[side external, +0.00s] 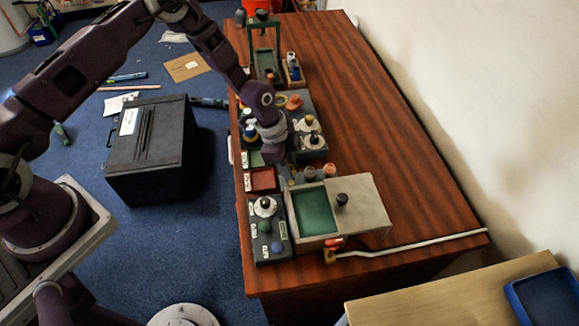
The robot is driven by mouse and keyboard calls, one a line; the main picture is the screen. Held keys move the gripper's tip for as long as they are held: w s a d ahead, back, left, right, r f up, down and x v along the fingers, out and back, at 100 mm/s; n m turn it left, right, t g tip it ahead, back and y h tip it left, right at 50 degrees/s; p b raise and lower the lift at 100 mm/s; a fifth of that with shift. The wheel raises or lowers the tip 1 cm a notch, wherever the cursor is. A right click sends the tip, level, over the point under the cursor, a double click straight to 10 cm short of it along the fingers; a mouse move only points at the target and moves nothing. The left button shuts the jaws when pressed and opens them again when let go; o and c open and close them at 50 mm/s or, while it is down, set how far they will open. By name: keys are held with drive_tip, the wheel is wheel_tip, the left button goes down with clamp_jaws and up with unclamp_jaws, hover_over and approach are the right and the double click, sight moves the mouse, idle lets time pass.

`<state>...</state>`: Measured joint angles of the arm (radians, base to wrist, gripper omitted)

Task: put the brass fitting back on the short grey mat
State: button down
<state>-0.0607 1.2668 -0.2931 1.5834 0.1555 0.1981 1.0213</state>
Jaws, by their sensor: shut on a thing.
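My gripper (277,158) is low over the work strip along the table's left side, between the red pad and the dark block with round fittings. Its fingers point down and are mostly hidden by my wrist. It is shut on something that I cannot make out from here. I cannot pick out the brass fitting for certain. A small brass-coloured knob (309,119) stands on the dark block, right of my wrist. I cannot tell which surface is the short grey mat.
A pale box with a green tray (313,212) and black knob stands at the front. A green frame (264,45) stands at the back. The wooden table's right side (390,130) is clear.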

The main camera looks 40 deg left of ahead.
drive_tip(key=shift+f, duration=1.05)
drive_tip(key=c, duration=1)
unclamp_jaws()
drive_tip(key=shift+c, duration=0.2)
drive_tip(key=o, duration=0.3)
drive_tip(key=shift+s, duration=0.1)
drive_tip(key=shift+o, duration=0.2)
drive_tip(key=shift+d, duration=0.1)
wheel_tip(320, 180, up, 7)
drive_tip(key=shift+f, duration=0.1)
drive_tip(key=shift+r, duration=0.6)
